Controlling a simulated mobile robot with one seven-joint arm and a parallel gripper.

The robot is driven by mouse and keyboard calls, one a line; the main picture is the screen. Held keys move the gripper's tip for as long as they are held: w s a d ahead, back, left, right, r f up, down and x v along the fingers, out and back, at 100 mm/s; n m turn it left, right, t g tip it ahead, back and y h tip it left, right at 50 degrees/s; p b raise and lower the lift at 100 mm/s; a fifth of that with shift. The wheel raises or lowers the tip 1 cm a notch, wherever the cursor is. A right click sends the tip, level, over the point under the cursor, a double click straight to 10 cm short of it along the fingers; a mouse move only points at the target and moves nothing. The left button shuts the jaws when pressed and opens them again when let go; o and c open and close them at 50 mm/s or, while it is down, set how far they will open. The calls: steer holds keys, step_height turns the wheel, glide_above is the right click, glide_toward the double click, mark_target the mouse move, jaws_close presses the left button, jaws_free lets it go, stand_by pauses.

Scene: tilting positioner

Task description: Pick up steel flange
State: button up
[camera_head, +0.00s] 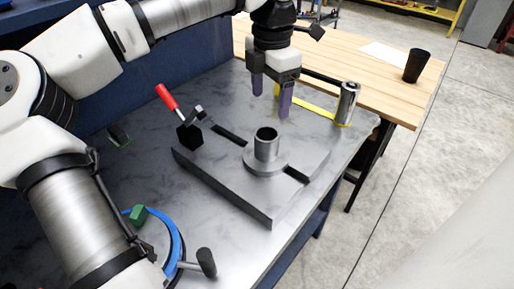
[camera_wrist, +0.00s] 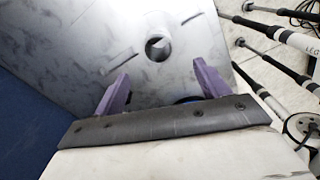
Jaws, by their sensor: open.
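The steel flange (camera_head: 267,145) is a round disc with an upright hollow tube. It stands on a grey slotted plate (camera_head: 225,180) on the metal-topped bench. In the wrist view the tube (camera_wrist: 158,46) shows from above, beyond the fingers. My gripper (camera_head: 271,97) has two purple fingers pointing down. It hangs above and behind the flange in the head view, apart from it. The fingers are spread with nothing between them, as the wrist view also shows of my gripper (camera_wrist: 160,80).
A red-handled clamp (camera_head: 168,97) stands at the plate's left corner. A shiny metal cylinder (camera_head: 347,104) stands at the bench's back right by yellow tape. A blue ring (camera_head: 177,245) and green block (camera_head: 138,214) are front left. A black cup (camera_head: 416,66) is on the wooden table (camera_head: 330,60).

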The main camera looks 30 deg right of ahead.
steer(key=p, duration=0.1)
glide_above(267, 140)
steer(key=s+a, duration=0.1)
steer(key=s, duration=0.2)
step_height(267, 140, down, 8)
steer(key=shift+w+a+f+p, duration=0.1)
steer(key=shift+w+f+p, duration=0.1)
steer(key=shift+f+p, duration=0.45)
steer(key=shift+w+a+f+p, duration=0.1)
steer(key=shift+w+f+p, duration=0.1)
steer(key=shift+f, duration=0.9)
steer(key=shift+w+a+f+p, duration=0.15)
steer(key=shift+f+p, duration=0.3)
steer(key=shift+f, duration=0.4)
steer(key=shift+d, duration=0.1)
jaws_close()
steer(key=shift+r, duration=0.15)
